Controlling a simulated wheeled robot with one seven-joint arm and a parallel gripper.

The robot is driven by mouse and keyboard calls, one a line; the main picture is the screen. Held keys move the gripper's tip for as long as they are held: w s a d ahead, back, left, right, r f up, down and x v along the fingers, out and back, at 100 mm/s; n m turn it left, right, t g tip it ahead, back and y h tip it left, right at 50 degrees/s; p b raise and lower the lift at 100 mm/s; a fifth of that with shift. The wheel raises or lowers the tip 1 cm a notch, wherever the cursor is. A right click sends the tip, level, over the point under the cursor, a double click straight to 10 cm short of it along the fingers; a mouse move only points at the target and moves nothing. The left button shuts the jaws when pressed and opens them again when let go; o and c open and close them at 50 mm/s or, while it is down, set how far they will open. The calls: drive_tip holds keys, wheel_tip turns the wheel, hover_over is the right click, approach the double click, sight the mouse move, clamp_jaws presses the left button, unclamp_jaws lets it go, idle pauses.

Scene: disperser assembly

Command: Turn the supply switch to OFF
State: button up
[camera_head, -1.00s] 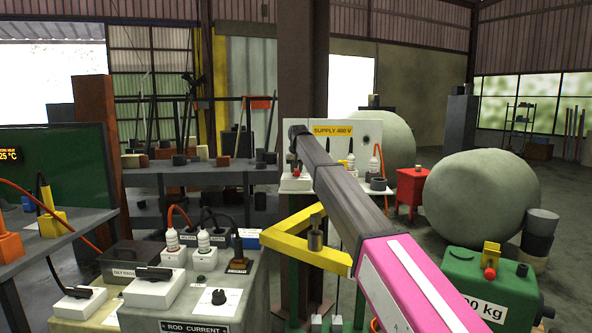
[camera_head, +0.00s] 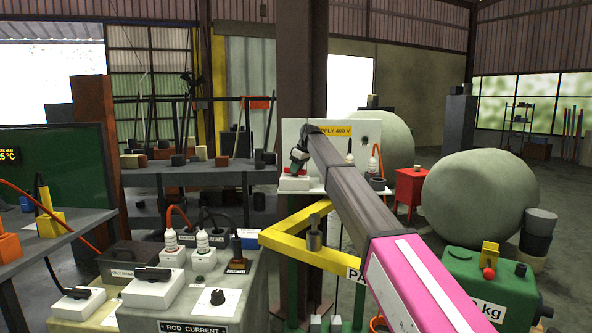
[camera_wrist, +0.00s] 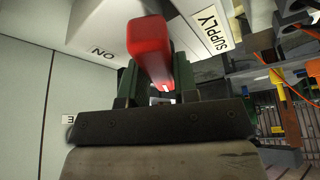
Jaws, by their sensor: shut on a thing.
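The supply switch is a white box with a red handle, below the yellow "SUPPLY 400 V" sign (camera_head: 338,130) on the white panel. In the wrist view its red handle (camera_wrist: 149,38) sits between the two dark green fingers of my gripper (camera_wrist: 156,80), which is shut on it. An "ON" label (camera_wrist: 103,50) and a "SUPPLY" label (camera_wrist: 210,28) show on the white surfaces there. No "OFF" label can be read. In the head view my gripper (camera_head: 298,158) reaches the switch's white base (camera_head: 294,184), and its fingers partly hide the handle.
White plugs (camera_head: 373,160) stand on the same shelf to the right of the switch. A yellow angled bracket (camera_head: 290,245) lies below it. The rod current bench (camera_head: 195,328) with switches and plugs stands at front left, and a green weight (camera_head: 480,290) at front right.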

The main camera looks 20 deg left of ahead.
drive_tip(key=n+g, duration=0.2)
drive_tip(key=n, duration=0.3)
drive_tip(key=shift+w, duration=0.15)
drive_tip(key=shift+n, duration=0.3)
idle(0.3)
drive_tip(key=o, duration=0.9)
drive_tip(key=shift+r, duration=0.15)
drive_tip(key=v, duration=1)
drive_tip(key=shift+d+r, duration=0.15)
drive_tip(key=shift+r, duration=0.1)
drive_tip(key=shift+w, duration=0.1)
